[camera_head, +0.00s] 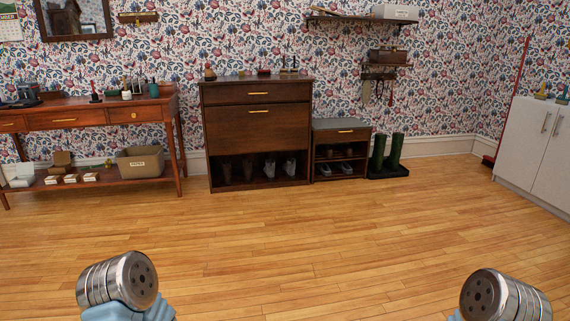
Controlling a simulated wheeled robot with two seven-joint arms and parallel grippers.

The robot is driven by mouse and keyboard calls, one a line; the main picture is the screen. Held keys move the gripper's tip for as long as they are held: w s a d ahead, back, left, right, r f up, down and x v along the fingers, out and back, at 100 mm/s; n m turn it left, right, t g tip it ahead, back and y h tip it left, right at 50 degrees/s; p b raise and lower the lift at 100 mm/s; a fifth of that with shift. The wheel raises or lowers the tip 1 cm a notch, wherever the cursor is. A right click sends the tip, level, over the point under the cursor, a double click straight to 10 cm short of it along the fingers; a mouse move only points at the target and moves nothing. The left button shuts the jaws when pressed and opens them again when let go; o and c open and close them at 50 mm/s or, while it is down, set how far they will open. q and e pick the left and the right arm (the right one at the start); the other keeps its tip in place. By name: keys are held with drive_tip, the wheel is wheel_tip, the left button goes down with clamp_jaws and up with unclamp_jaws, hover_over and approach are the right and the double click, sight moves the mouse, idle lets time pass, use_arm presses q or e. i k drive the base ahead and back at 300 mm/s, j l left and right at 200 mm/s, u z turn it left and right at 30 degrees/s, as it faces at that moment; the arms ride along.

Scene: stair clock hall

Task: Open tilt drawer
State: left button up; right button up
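A dark brown wooden shoe cabinet (206,140) stands against the far wall, a little left of the picture's middle. Its large tilt drawer front (258,128) is closed and looks flush with the cabinet, with a brass handle (258,111) near its top edge. A narrower drawer (258,93) with its own brass handle sits above it, also shut. Below is an open bay with several boots. Only metal and blue links of my arms show at the bottom left and bottom right. Neither gripper is in view. The cabinet is well across the floor from me.
A wooden console table (95,118) stands to the left, with a bin (140,162) on its lower shelf. A low shoe bench (341,151) and green boots (387,153) stand right of the cabinet. A white cupboard (536,150) is at far right. The wooden floor (300,235) between is clear.

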sight(268, 126)
drive_tip(key=i+u, duration=0.25)
drive_tip(key=i, duration=2.3)
